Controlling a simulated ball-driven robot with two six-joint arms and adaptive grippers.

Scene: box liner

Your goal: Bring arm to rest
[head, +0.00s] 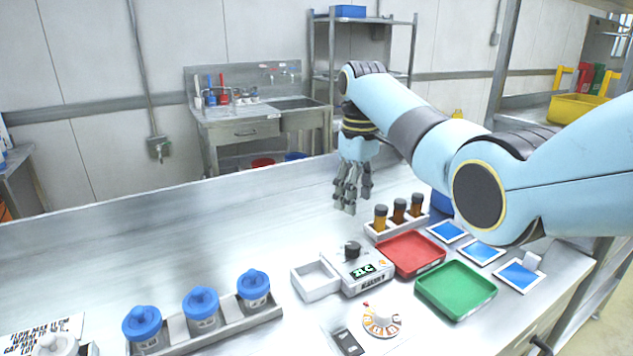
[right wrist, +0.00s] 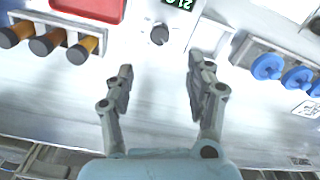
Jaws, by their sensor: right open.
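My right gripper (head: 350,192) hangs above the back part of the steel bench in the head view, behind the device with the black knob. In the right wrist view its two fingers (right wrist: 158,92) are spread apart with nothing between them. The right arm comes in from the right and passes over the right part of the bench. My left gripper is not in view. The device (head: 362,268) with a green display and black knob stands mid-bench, with a white open box (head: 316,280) at its left.
A red tray (head: 411,252) and a green tray (head: 456,289) lie at the right, near blue-faced pads (head: 482,251). Brown bottles (head: 399,211) stand in a rack close to the right gripper. Blue-lidded jars (head: 202,308) stand in a rail at the front left. The back left of the bench is clear.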

